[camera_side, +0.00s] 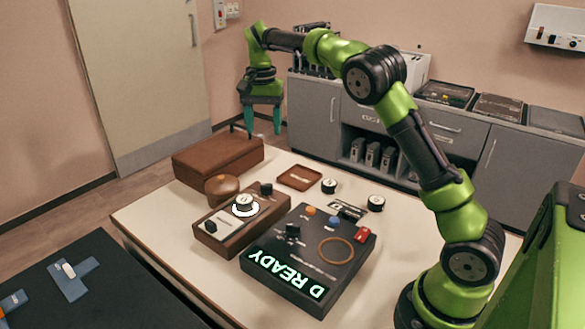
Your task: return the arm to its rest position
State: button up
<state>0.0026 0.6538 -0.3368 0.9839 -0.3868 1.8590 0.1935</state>
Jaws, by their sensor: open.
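My gripper (263,121) is at the end of the green and black arm. It is raised above the far left part of the white table (135,217), near the far side of a brown box (217,156). Its two teal fingers point down and stand apart, with nothing between them. The arm reaches from its base at the lower right, up and over to the left. I cannot tell exactly how high the fingertips are above the box.
On the table are a black console (337,277) reading "READY", a wooden control box (239,228) with a white knob, a round brown object (221,188), a small brown tray (300,178) and loose dials (376,203). Grey cabinets (314,110) stand behind. A dark surface (110,300) lies lower left.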

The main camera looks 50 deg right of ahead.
jog(key=s+a+n+t+y, duration=0.1)
jog(key=s+a+n+t, duration=0.2)
jog(key=s, duration=1)
jog(key=s+a+r+n+t+y, duration=0.1)
jog(key=s+a+n+t, duration=0.3)
jog(key=s+a, duration=0.5)
jog(key=s+n, duration=0.1)
jog(key=s, duration=0.4)
jog(key=shift+s+a+r, duration=0.15)
jog(key=shift+r, duration=0.05)
